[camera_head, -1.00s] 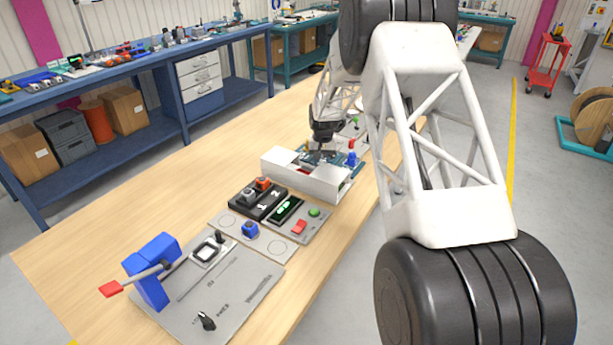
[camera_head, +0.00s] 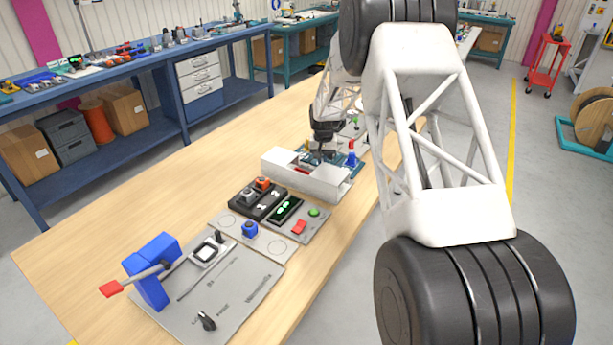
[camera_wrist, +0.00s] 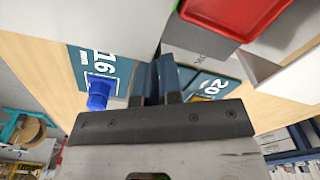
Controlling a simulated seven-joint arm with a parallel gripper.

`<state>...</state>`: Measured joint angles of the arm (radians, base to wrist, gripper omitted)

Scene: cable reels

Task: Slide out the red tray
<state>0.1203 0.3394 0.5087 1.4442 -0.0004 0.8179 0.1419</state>
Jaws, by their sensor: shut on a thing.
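The red tray (camera_wrist: 235,10) shows in the wrist view at the upper right, with a red floor and a grey outer wall. In the head view a small strip of its red (camera_head: 302,170) shows in the white housing (camera_head: 290,176). My gripper (camera_wrist: 164,78) is just beside the tray's grey end, low over a dark teal panel (camera_wrist: 115,70). Its fingers are close together and shut on a part at this end of the tray, mostly hidden between them. In the head view my gripper (camera_head: 322,150) is behind the housing, and its fingertips are hidden.
A blue knob (camera_wrist: 99,92) stands close to the fingers on the panel marked 16. A red-and-blue part (camera_head: 351,155) stands right of the housing. Panels with switches and a blue lever (camera_head: 152,270) lie nearer on the table. The table's left side (camera_head: 130,205) is clear.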

